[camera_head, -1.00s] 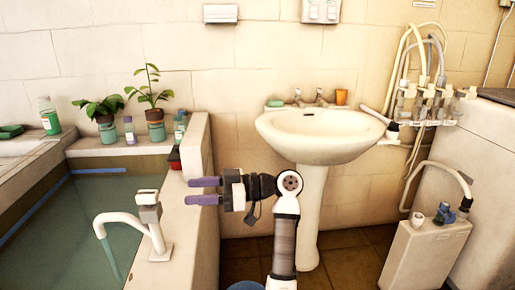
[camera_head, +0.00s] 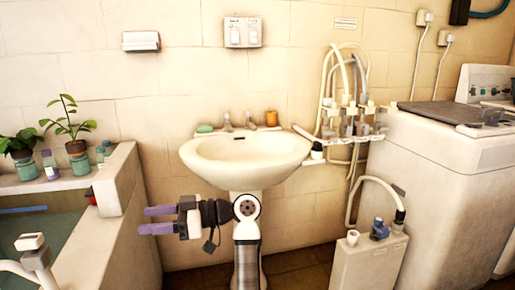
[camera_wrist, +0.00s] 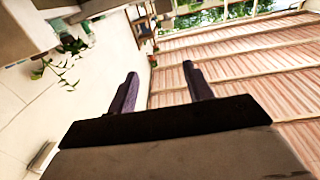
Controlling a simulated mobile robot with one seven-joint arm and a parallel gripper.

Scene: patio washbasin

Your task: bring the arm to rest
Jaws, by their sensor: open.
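My gripper (camera_head: 150,220) is in the head view, in front of and below the washbasin (camera_head: 245,160), pointing left. Its two purple fingers are apart with nothing between them. In the wrist view my gripper (camera_wrist: 161,88) also shows its two dark fingers spread and empty. My arm rises from the bottom of the head view, folded near the basin's pedestal, with the gripper held out to its left. Nothing touches the fingers.
A white tank (camera_head: 368,262) and a washing machine (camera_head: 455,160) stand to the right.

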